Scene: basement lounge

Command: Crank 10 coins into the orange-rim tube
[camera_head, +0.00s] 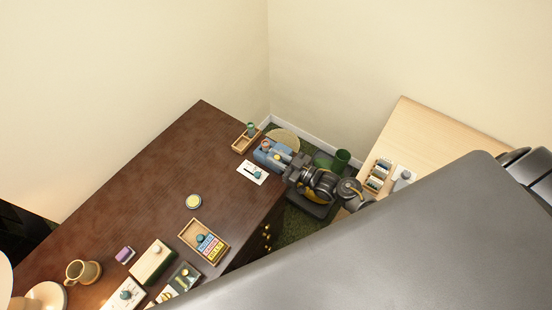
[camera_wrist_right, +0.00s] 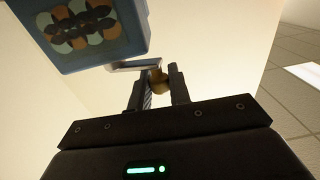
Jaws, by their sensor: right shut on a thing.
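The blue coin machine (camera_head: 262,157) stands at the far right corner of the dark table. In the right wrist view the machine (camera_wrist_right: 72,62) shows a window with brown, orange and pale coins behind it. A metal crank arm (camera_wrist_right: 133,66) leads from it to a brown crank knob (camera_wrist_right: 158,82). My right gripper (camera_wrist_right: 159,88) is shut on this knob; in the head view the gripper (camera_head: 291,168) is beside the machine. I cannot make out an orange-rim tube or a coin count. My left gripper is not in view.
A wooden tray (camera_head: 240,146) with a small green item stands behind the machine. A pale table (camera_head: 425,124) stands right.

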